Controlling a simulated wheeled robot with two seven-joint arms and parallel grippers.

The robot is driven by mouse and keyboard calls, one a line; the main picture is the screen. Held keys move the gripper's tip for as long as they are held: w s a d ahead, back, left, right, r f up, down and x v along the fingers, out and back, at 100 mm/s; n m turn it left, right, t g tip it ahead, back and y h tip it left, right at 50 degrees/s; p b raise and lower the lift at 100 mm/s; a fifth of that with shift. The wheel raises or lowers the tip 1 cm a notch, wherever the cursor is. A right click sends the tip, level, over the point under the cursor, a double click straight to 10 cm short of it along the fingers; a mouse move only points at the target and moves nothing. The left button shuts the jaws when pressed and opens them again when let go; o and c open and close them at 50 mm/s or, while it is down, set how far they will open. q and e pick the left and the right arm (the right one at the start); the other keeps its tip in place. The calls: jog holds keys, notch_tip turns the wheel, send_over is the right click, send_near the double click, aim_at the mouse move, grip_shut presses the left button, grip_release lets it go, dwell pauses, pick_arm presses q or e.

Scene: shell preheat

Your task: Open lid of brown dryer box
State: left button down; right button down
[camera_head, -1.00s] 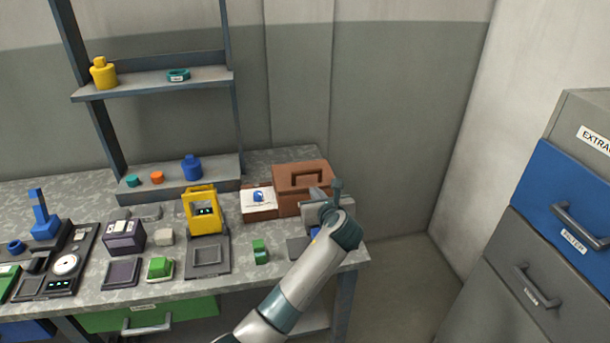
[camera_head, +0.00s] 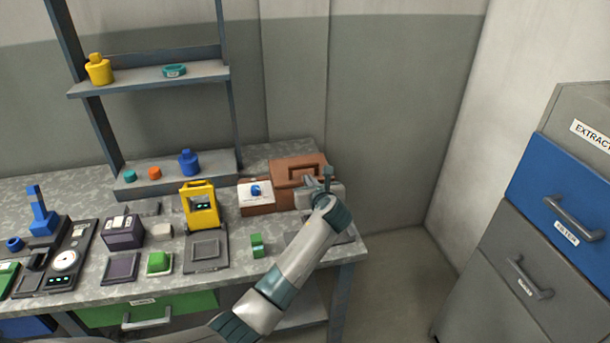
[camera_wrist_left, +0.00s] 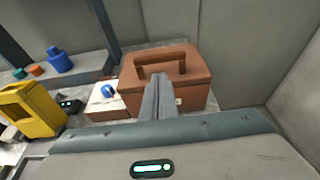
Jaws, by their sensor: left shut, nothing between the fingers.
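In the left wrist view the brown box (camera_wrist_left: 195,68) fills the upper middle. My left gripper (camera_head: 318,179) is in front of the box's right part, by the handle in the head view. In the left wrist view its fingers (camera_wrist_left: 160,80) are together, empty, and overlap the box's front face below the handle. I cannot tell whether they touch the box. My right gripper is not in view.
A white-topped brown case (camera_head: 256,208) adjoins the box on the left. A yellow device (camera_head: 200,207) stands farther left, and a small green block (camera_head: 257,245) lies in front. A shelf (camera_head: 150,80) rises behind. Drawers (camera_head: 545,230) stand at the right.

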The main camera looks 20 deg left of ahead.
pick_arm(q)
jog(key=x, duration=0.5)
jog(key=shift+w+a+f, duration=0.1)
jog(key=shift+w+f, duration=0.05)
jog(key=shift+w+r+p, duration=0.15)
jog(key=shift+r+p, duration=0.05)
jog(key=shift+p, duration=0.1)
